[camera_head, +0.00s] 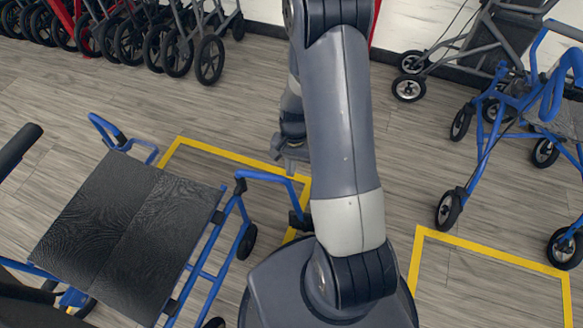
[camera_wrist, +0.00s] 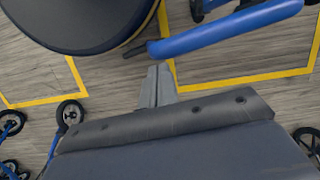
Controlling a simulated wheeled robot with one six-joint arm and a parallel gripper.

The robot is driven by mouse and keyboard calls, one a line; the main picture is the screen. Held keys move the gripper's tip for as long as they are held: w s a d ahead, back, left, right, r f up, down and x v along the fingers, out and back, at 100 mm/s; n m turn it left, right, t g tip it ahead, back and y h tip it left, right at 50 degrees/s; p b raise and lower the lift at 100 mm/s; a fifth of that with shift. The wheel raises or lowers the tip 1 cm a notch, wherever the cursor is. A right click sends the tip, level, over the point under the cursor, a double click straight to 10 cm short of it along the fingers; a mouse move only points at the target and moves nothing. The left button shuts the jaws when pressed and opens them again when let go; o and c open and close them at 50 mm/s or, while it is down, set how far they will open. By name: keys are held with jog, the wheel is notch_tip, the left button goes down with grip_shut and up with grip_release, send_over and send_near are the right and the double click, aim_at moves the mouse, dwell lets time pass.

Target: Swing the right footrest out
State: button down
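A wheelchair with a black seat (camera_head: 128,225) and blue frame stands at the left of the head view. Its right footrest (camera_head: 268,177) is a blue tube that reaches from the seat's front corner toward my arm, with a dark end piece by my arm. A blue tube with a dark tip (camera_wrist: 225,28), apparently this footrest, crosses the top of the wrist view. My gripper (camera_head: 290,155) hangs just beyond the footrest, partly hidden by my arm. In the wrist view, its fingers (camera_wrist: 158,86) lie together and empty, close to the tube's dark tip without visibly touching it.
Another blue-framed footrest (camera_head: 122,137) is on the seat's far side. Blue walking frames (camera_head: 490,150) stand at the right and dark-wheeled ones (camera_head: 180,55) at the back left. Yellow floor lines (camera_head: 490,250) mark bays. Floor beyond my gripper is clear.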

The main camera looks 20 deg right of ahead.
jog(key=shift+s+a+f, duration=0.1)
jog(key=shift+s, duration=0.25)
notch_tip(320, 180, up, 11)
jog(key=w+d+p, duration=0.1)
jog(key=w+p, duration=0.1)
jog(key=shift+w+d, duration=0.3)
jog(key=shift+f, duration=0.15)
notch_tip(320, 180, down, 10)
jog(key=s+a+b, duration=0.1)
jog(key=s+b, duration=0.1)
jog(key=shift+s+a+f, duration=0.15)
jog(key=shift+a+f, duration=0.1)
dwell(0.4)
